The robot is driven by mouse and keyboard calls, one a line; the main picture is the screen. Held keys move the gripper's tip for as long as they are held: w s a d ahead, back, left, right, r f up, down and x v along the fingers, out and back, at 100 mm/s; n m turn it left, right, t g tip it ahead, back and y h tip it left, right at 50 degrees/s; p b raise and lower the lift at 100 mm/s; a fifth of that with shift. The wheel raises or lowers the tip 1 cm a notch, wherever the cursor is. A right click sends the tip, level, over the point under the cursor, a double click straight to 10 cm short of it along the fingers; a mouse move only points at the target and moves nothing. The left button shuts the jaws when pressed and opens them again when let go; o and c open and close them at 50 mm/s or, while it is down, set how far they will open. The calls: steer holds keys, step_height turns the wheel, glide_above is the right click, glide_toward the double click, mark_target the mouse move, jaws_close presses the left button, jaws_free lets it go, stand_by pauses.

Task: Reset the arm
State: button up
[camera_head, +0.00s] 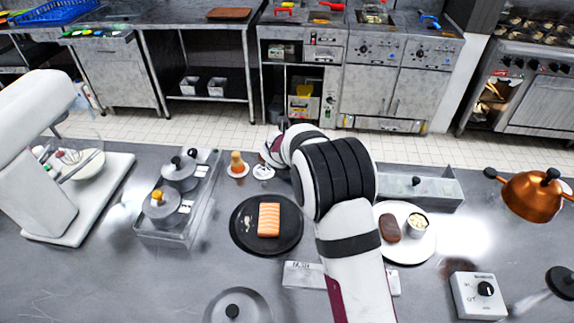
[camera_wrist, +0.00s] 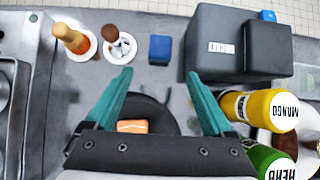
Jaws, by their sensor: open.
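My gripper shows in the wrist view (camera_wrist: 160,73) with its two teal fingers spread wide and nothing between them. It hangs over the counter, above the near part of a black plate (camera_wrist: 165,108) that holds an orange salmon piece (camera_wrist: 132,126). In the head view my arm rises from the bottom edge, bends over the counter, and hides its own gripper. There the black plate (camera_head: 243,244) with the striped salmon piece (camera_head: 268,219) lies left of my arm. A white plate (camera_head: 412,254) with a brown patty (camera_head: 390,228) and a small bowl (camera_head: 417,224) lies right of it.
The wrist view shows a blue cube (camera_wrist: 160,48), a dark grey box (camera_wrist: 217,48), a yellow bottle (camera_wrist: 262,110) and a green bottle (camera_wrist: 268,160). The head view shows lidded pans (camera_head: 162,205), a white mixer (camera_head: 35,150), a copper pot (camera_head: 534,197) and a knob box (camera_head: 478,297).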

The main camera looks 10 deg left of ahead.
steer(key=s+d+r+m, duration=0.5)
steer(key=d+r+m, duration=0.2)
steer(key=r+m, duration=0.35)
steer(key=s+d+r+m, duration=0.3)
steer(key=s+r+m, duration=0.2)
steer(key=s+m, duration=0.3)
steer(key=s+d+r+m, duration=0.4)
steer(key=s+r+m, duration=0.1)
steer(key=s+m, duration=0.25)
steer(key=s+m+y, duration=0.2)
steer(key=s+m, duration=1.1)
steer(key=m, duration=0.1)
steer(key=s+f+m+g, duration=0.1)
steer(key=s+f+g, duration=0.6)
steer(key=s, duration=0.3)
steer(key=shift+s+a+f+m+g, duration=0.2)
steer(key=shift+s+f+m+g, duration=0.1)
steer(key=shift+f, duration=0.45)
